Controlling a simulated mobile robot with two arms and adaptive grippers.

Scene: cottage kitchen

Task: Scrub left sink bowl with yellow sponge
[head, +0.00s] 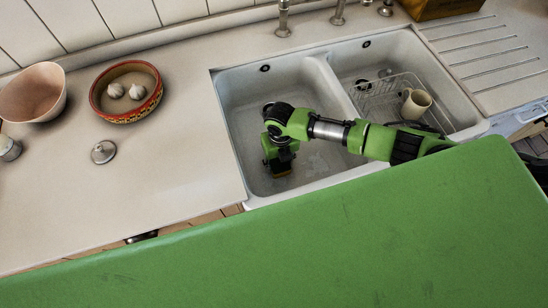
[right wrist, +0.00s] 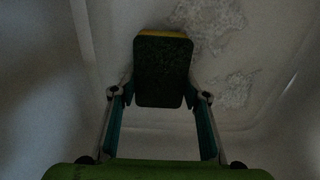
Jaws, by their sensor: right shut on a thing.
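My right gripper (head: 280,166) reaches down into the left sink bowl (head: 240,105) in the head view. It is shut on the yellow sponge (head: 282,171), of which only a small part shows below the gripper. In the right wrist view the sponge (right wrist: 163,70) sits between the two fingertips (right wrist: 155,98), its dark scouring side toward the camera and a yellow edge at the top. Pale foamy-looking patches (right wrist: 215,25) mark the bowl's floor beyond the sponge. Whether the sponge touches the floor I cannot tell. My left gripper is not in view.
A divider (head: 335,85) separates the bowls. The right bowl holds a wire rack (head: 375,98) with a cream mug (head: 416,104). Taps (head: 283,20) stand behind the sink. On the left counter are a red bowl with garlic (head: 125,115), a pink bowl (head: 33,92) and a metal lid (head: 103,152).

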